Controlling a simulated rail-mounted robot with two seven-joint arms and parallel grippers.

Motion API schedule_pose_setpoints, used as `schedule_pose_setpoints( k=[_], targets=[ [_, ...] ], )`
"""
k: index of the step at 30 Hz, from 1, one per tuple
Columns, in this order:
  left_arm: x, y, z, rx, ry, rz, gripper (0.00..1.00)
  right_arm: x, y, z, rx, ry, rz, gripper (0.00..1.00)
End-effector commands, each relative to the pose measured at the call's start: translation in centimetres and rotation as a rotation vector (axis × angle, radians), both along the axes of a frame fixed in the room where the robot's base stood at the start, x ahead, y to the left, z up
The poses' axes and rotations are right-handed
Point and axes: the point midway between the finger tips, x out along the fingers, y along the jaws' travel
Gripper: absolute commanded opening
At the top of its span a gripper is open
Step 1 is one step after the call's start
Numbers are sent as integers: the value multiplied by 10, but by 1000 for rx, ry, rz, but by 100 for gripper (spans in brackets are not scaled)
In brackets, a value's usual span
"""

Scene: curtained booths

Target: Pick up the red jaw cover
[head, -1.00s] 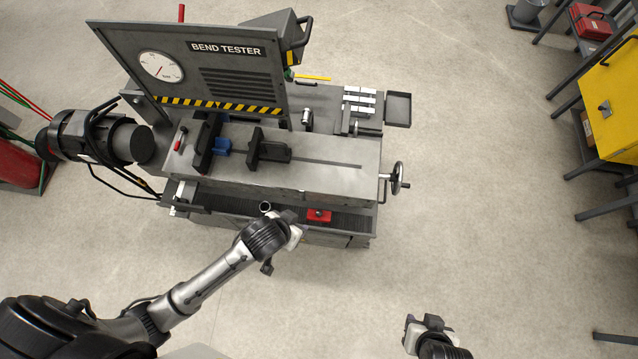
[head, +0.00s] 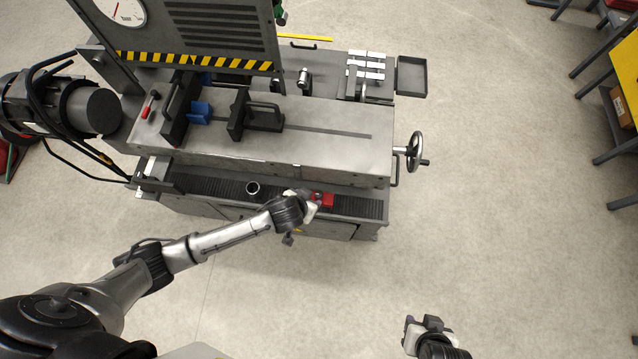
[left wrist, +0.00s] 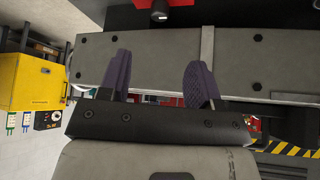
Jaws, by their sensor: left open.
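The red jaw cover (head: 325,200) lies on the dark ribbed front ledge of the bend tester, partly hidden by my left gripper. My left gripper (head: 308,199) is just left of it in the head view, close beside or above it; contact cannot be told. In the left wrist view its two purple fingers (left wrist: 159,82) stand apart with nothing clearly held, and a patch of red shows low behind them, too small to identify. My right gripper (head: 424,326) is low at the bottom of the head view, away from the machine; its fingers are unclear.
The bend tester's grey bed (head: 330,150) rises behind the ledge. A blue jaw cover (head: 200,113) sits at the vise jaws. A dark ring-like cup (head: 253,188) stands on the ledge to the left. A handwheel (head: 415,151) juts out at right. Open floor (head: 510,220) lies beyond.

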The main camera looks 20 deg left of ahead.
Motion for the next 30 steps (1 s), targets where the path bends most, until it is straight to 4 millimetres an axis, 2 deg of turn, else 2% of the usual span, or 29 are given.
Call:
schedule_pose_setpoints(
  k=[1,3,9,20,30],
  targets=[
    [6,-1,-12,1,-2,1,58,0,0,-8,0,-1,0,43],
    [12,-1,-23,2,-1,0,58,0,0,-14,0,-1,0,43],
    [29,-4,-49,0,-1,0,58,0,0,-29,0,-2,0,43],
    [42,-6,-68,0,-1,0,58,1,0,-38,0,-2,0,43],
    [61,-9,-103,0,-1,0,58,1,0,-68,-1,-1,0,43]
  ],
)
